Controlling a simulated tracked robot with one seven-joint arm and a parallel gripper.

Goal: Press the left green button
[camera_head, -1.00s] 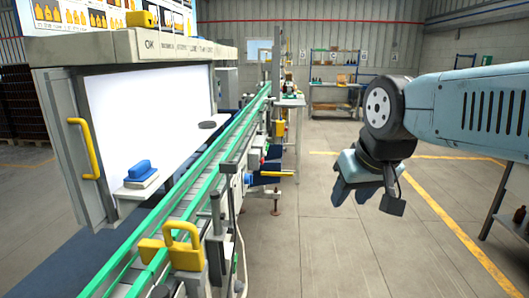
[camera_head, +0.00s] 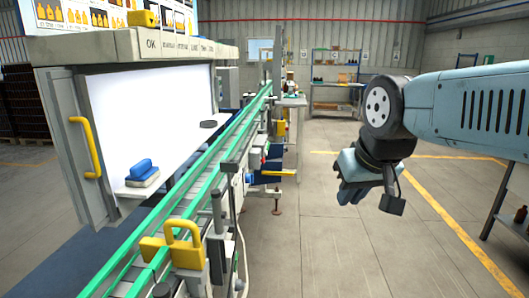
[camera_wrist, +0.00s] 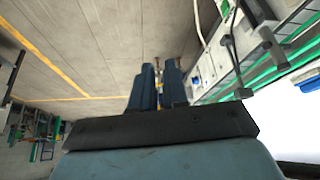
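I cannot make out a green button in either view. My gripper (camera_head: 354,197) hangs in the air at the right of the head view, pointing down, with open floor between it and the conveyor. In the wrist view its two blue fingers (camera_wrist: 159,72) are close together, with a narrow gap between them. Nothing shows held between them. I cannot tell whether they are fully shut.
A conveyor (camera_head: 190,208) with green rails runs away from me, left of my gripper. Yellow brackets (camera_head: 184,246) and posts stick out on its near side. A white-lit inspection booth (camera_head: 150,110) stands behind it. Shelves (camera_head: 335,82) stand far back. The middle floor is clear.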

